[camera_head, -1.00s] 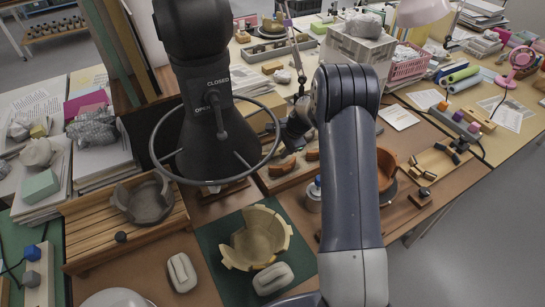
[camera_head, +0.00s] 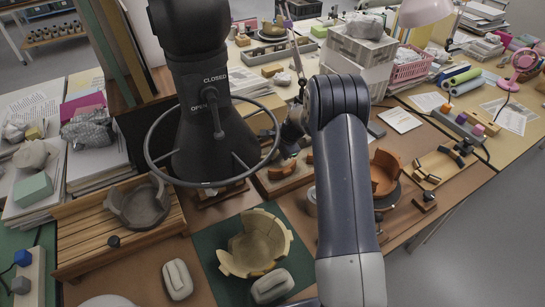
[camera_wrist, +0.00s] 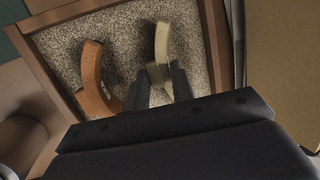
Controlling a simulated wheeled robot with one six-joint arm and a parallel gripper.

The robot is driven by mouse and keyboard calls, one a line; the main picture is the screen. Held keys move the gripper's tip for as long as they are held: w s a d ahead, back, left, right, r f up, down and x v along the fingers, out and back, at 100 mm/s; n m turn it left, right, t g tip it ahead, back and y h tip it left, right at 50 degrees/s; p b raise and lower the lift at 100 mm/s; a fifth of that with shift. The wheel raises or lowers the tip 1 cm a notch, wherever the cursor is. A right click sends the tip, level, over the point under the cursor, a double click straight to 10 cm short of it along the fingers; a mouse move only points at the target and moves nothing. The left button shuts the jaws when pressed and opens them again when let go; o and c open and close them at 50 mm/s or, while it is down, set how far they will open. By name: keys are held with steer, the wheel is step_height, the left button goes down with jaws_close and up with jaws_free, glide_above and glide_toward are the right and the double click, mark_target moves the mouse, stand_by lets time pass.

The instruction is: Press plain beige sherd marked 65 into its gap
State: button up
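The beige sherd (camera_wrist: 162,42) stands on the granular bed of a wooden tray in the wrist view. Its near end lies between the two fingertips of my gripper (camera_wrist: 161,76); I cannot tell whether they grip it. No number is readable on it. In the head view, my gripper is at the tray, mostly hidden behind my arm. The beige bowl (camera_head: 255,248), with a broken, stepped rim, sits on a dark green mat (camera_head: 211,262) in front.
An orange-brown sherd (camera_wrist: 97,80) lies left of the beige one, close to my left finger. The tray's wooden rim (camera_wrist: 48,68) surrounds them. A grey broken bowl (camera_head: 140,205) is at left, an orange broken bowl (camera_head: 384,172) at right. Pale blocks (camera_head: 177,279) lie near the mat.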

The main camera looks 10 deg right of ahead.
steer(key=shift+c, duration=0.8)
steer(key=shift+r+p, duration=2.1)
steer(key=shift+r, duration=1.45)
